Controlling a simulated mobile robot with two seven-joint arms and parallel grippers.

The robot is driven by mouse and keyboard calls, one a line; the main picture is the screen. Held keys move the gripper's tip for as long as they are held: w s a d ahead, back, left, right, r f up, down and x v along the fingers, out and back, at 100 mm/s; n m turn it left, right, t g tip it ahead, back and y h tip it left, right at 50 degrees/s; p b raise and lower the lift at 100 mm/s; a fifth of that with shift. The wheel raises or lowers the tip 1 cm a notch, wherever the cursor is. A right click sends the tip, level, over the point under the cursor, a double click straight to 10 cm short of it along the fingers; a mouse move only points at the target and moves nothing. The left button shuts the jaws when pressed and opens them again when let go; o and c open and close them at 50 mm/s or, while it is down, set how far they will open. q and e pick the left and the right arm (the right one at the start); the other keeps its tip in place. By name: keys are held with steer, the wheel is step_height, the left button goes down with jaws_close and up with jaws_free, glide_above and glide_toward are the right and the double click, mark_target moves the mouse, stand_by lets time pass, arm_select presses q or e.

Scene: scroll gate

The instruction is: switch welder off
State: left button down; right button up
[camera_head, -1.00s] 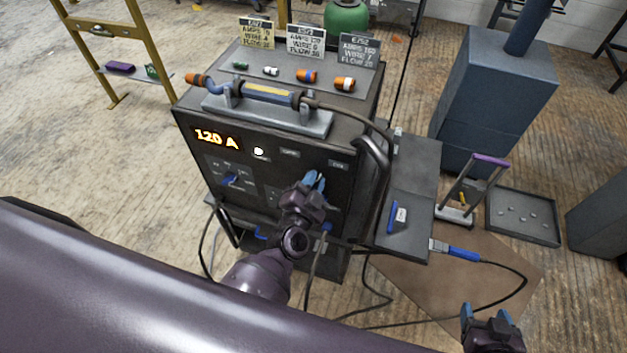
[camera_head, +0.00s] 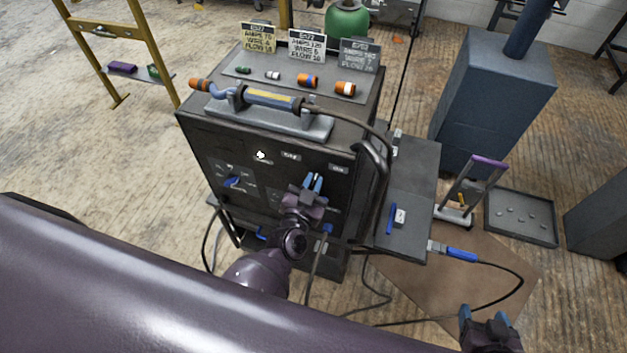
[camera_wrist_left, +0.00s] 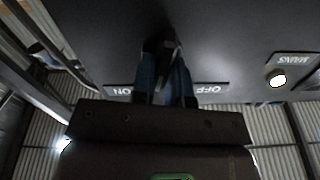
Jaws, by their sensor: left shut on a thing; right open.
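The welder (camera_head: 235,150) is a dark box with a control panel facing me. Its amperage display is dark, and a small white lamp (camera_head: 260,155) shows on the panel. In the left wrist view that lamp (camera_wrist_left: 278,80) glows beside an upside-down MAINS label. My left gripper (camera_head: 313,183) is at the panel's right part, its blue fingers shut on a dark switch lever (camera_wrist_left: 167,42). ON and OFF labels (camera_wrist_left: 209,88) sit either side of the fingers. The fingers partly hide the switch. My right gripper (camera_head: 484,318) is open and empty at the lower right, away from the welder.
A torch (camera_head: 262,98) lies in a cradle on the welder's top, with coloured caps and three setting cards behind it. A side shelf (camera_head: 412,215), hanging cables and a blue-ended clamp (camera_head: 462,255) are to the right. A shallow tray (camera_head: 520,235) stands farther right.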

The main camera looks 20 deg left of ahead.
arm_select(q)
steer(key=n, duration=0.4)
steer(key=shift+a+n+p, duration=0.2)
steer(key=shift+n+p, duration=0.1)
steer(key=shift+a+f+n, duration=0.1)
steer(key=shift+n, duration=1.35)
steer(key=shift+a+f+n, duration=0.1)
steer(key=shift+n, duration=1.35)
arm_select(e)
steer(key=shift+w+r, duration=0.1)
steer(key=shift+r, duration=0.15)
arm_select(q)
steer(key=c, duration=1.1)
jaws_free()
steer(key=shift+r, duration=0.1)
steer(key=shift+s, duration=0.1)
steer(key=s, duration=0.5)
steer(key=s+b, duration=0.1)
steer(key=s, duration=0.4)
steer(key=shift+s+a, duration=0.2)
steer(key=shift+s, duration=0.1)
arm_select(e)
steer(key=shift+w+f, duration=0.15)
steer(key=shift+f, duration=0.05)
